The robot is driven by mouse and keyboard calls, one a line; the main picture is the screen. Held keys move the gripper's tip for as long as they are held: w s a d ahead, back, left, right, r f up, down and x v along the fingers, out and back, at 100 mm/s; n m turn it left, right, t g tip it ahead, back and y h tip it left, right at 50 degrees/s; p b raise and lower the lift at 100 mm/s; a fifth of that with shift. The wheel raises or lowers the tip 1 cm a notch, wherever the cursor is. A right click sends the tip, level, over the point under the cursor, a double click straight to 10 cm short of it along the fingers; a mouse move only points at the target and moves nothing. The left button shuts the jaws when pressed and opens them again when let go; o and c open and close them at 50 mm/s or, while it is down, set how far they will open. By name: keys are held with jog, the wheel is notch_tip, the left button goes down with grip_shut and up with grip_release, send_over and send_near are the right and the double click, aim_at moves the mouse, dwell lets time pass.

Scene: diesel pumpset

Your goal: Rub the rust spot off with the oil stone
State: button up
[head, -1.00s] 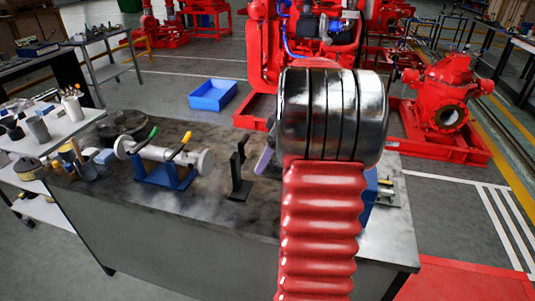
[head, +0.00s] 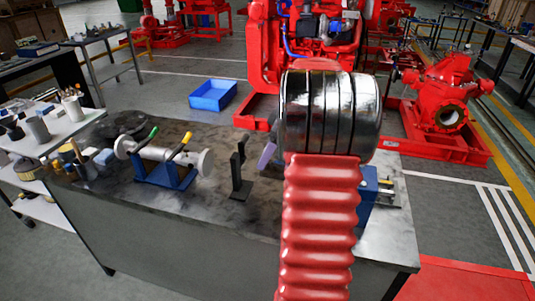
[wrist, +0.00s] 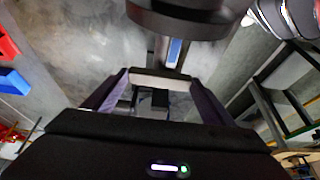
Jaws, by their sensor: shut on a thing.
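My gripper (wrist: 160,82) shows in the wrist view with its two purple fingers shut on a pale grey-beige bar, which looks like the oil stone (wrist: 160,80). In the head view my own arm hides most of the gripper; one purple finger (head: 267,155) shows beside the arm, above the bench. A metal shaft (head: 160,153) lies across a blue stand (head: 165,174) with a green and a yellow handle, left of my gripper. I cannot make out the rust spot in either view. Whether the stone touches anything is hidden.
A black upright bracket (head: 239,172) stands on the bench (head: 215,212) between the shaft and my arm. Small tools and blocks crowd the bench's left end. In the wrist view a dark round part (wrist: 185,15) is near the top. A blue bin (head: 213,95) sits on the floor behind.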

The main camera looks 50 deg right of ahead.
jog(key=shift+a, duration=0.1)
jog(key=shift+s+a, duration=0.3)
jog(key=shift+a, duration=0.2)
jog(key=shift+s+a, duration=0.25)
jog(key=shift+a, duration=0.25)
jog(key=shift+r, duration=3.5)
